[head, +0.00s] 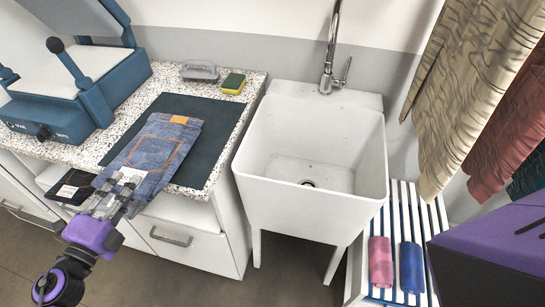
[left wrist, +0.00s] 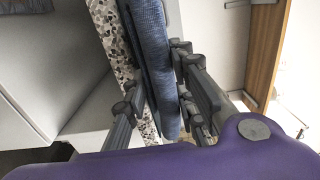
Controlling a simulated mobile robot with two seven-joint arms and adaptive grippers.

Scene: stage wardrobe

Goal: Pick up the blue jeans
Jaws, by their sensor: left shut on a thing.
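The folded blue jeans (head: 160,148) lie on a dark mat (head: 222,118) on the speckled counter, with their near end reaching past the front edge. An orange-brown patch and a pale tag show on them. My left gripper (head: 112,194) is at that near end and shut on the jeans. In the left wrist view, the jeans (left wrist: 151,55) stand edge-on between the two fingers (left wrist: 162,122), beside the speckled counter edge. My right gripper's fingers do not show.
A blue press-like machine (head: 60,110) stands left on the counter. A white sink (head: 258,145) is to the right, then a slatted bench (head: 404,215) with pink and blue rolls. Clothes hang at the right.

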